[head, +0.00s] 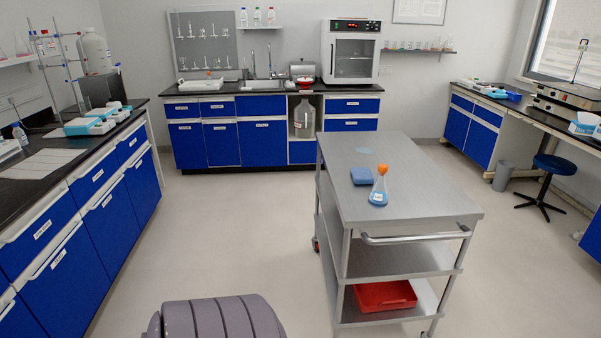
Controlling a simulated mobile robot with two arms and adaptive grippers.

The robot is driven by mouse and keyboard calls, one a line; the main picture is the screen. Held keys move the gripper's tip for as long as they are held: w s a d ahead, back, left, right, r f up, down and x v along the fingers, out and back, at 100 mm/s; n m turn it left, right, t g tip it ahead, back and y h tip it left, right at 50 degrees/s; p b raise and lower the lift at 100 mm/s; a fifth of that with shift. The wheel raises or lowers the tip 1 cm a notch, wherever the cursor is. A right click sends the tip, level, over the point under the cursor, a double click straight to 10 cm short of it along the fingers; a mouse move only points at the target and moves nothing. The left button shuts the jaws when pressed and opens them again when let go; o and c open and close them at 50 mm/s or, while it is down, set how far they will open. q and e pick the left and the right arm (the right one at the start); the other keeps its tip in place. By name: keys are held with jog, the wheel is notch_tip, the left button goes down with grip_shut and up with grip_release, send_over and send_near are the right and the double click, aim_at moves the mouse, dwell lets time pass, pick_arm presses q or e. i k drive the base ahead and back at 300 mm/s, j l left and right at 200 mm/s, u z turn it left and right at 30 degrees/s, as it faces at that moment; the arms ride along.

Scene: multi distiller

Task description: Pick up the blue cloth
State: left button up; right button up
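A folded blue cloth (361,176) lies flat on the grey metal top of a wheeled cart (430,195), near the cart's left edge. A conical flask (378,190) with blue liquid and an orange top stands upright just to the right and in front of the cloth. A faint light-blue patch (365,150) shows on the cart top behind the cloth. Neither of my grippers is in view.
The cart has a push handle (417,238) at its near end and a red tray (385,296) on its bottom shelf. Blue-fronted counters line the left, back and right walls. A blue stool (555,165) stands at right. The floor (240,230) left of the cart is clear.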

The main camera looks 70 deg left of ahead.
aim_at(362, 175)
jog(key=u, duration=1.75)
jog(key=i+u, duration=0.15)
jog(key=i+j, duration=0.05)
jog(key=i, duration=0.05)
